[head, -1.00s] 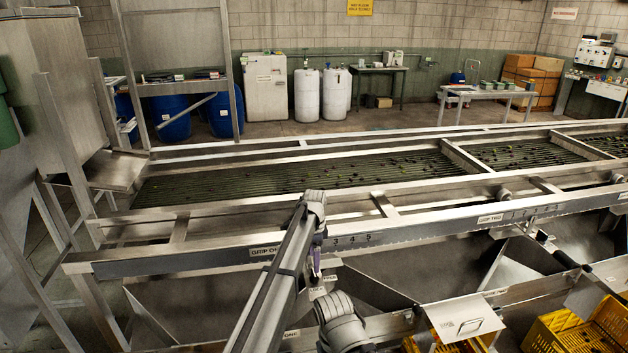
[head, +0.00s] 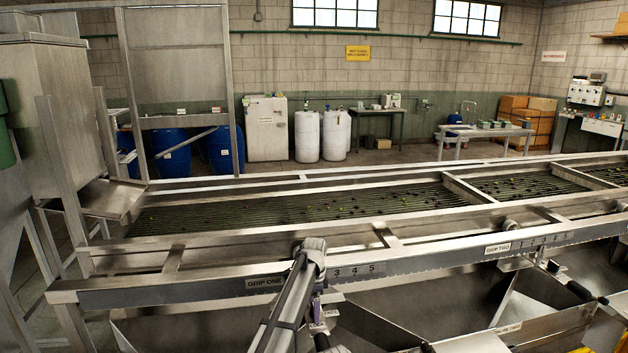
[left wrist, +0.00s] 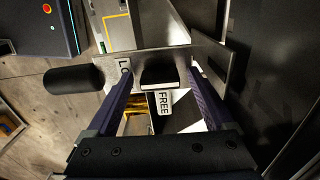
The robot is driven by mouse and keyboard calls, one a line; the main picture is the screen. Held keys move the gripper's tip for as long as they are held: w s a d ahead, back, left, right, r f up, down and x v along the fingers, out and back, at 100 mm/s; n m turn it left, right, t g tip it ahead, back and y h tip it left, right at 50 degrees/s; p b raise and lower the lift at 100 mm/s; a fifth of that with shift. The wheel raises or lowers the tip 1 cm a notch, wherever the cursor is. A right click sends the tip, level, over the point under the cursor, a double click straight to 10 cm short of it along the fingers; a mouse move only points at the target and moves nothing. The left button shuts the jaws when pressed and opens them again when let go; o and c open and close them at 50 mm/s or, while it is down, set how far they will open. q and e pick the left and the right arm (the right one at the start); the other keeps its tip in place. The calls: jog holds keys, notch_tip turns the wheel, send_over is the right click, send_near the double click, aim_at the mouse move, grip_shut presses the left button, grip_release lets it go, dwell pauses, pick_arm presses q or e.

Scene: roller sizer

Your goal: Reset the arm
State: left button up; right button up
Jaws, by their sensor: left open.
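My left arm rises from the bottom of the head view to a joint by the front rail, then bends down to the left gripper (head: 317,308), partly hidden there. In the left wrist view the left gripper (left wrist: 160,72) has its two purple fingers spread apart. A dark block (left wrist: 158,78) shows between the fingers; I cannot tell whether they touch it. Behind it is a metal plate (left wrist: 208,58) with lettering partly covered, and a "FREE" label (left wrist: 164,102) shows just below the block. My right gripper is not in view.
The roller sizer (head: 170,291) stretches across the head view, with "GRIP ONE" (head: 265,282) and "GRIP TWO" (head: 497,248) labels on its front rail. Steel chutes (head: 420,300) lie below the rail. In the wrist view a black handle (left wrist: 74,78) sticks out left of the plate.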

pick_arm(q)
notch_tip(320, 180, up, 8)
jog(key=p, duration=0.8)
jog(key=shift+r, duration=0.15)
notch_tip(320, 180, down, 9)
jog(key=b, duration=0.8)
jog(key=shift+r+b, duration=0.1)
jog(key=shift+b, duration=0.2)
jog(key=shift+r+n, duration=0.25)
jog(key=shift+n, duration=0.05)
jog(key=n, duration=0.3)
jog(key=shift+p, duration=0.3)
jog(key=n, duration=1.3)
jog(key=shift+n, duration=0.3)
